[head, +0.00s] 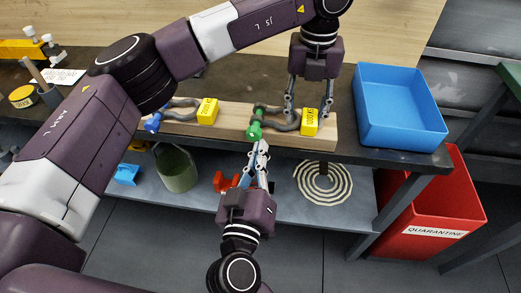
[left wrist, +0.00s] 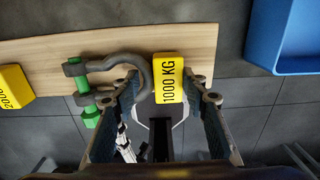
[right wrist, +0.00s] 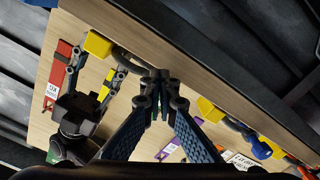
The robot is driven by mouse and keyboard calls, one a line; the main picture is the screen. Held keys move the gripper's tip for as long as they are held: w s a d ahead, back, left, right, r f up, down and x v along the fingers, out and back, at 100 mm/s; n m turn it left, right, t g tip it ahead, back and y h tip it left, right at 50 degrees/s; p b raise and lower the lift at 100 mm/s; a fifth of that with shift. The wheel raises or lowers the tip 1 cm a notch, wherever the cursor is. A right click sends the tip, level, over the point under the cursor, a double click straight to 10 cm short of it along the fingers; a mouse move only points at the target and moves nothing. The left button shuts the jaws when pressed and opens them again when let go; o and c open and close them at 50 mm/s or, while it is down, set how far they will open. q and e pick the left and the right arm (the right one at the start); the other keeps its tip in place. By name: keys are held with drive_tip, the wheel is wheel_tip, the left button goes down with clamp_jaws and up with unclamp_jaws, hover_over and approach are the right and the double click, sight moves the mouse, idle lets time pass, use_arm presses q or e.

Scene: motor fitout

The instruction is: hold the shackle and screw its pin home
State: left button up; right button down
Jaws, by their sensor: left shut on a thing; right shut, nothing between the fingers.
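The grey shackle with the green pin (head: 254,130) lies on the wooden plank. Its yellow 1000 KG block (left wrist: 168,78) is at the bow end. The green pin (left wrist: 88,103) crosses the shackle's open end in the left wrist view. My left gripper (head: 308,110) comes down from above, its fingers on either side of the bow and yellow block, shut on the shackle. My right gripper (head: 260,148) is shut and empty, its tips close to the green pin's near end; whether they touch is unclear. In the right wrist view its closed tips (right wrist: 160,85) hide the pin.
A second shackle with a blue pin (head: 153,123) and yellow block (head: 207,111) lies left on the plank (head: 232,117). A blue bin (head: 398,105) stands right on the bench. A red quarantine bin (head: 440,215) is below. A green bucket (head: 176,170) sits on the lower shelf.

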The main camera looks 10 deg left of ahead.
use_arm(q)
drive_tip(key=shift+s+d, duration=0.1)
drive_tip(key=shift+d, duration=0.05)
use_arm(e)
drive_tip(key=shift+s+a, duration=0.1)
drive_tip(key=shift+a, duration=0.6)
drive_tip(key=shift+f, duration=0.2)
drive_tip(key=s, duration=0.6)
drive_tip(key=shift+d+f, duration=0.3)
drive_tip(key=shift+d, duration=0.05)
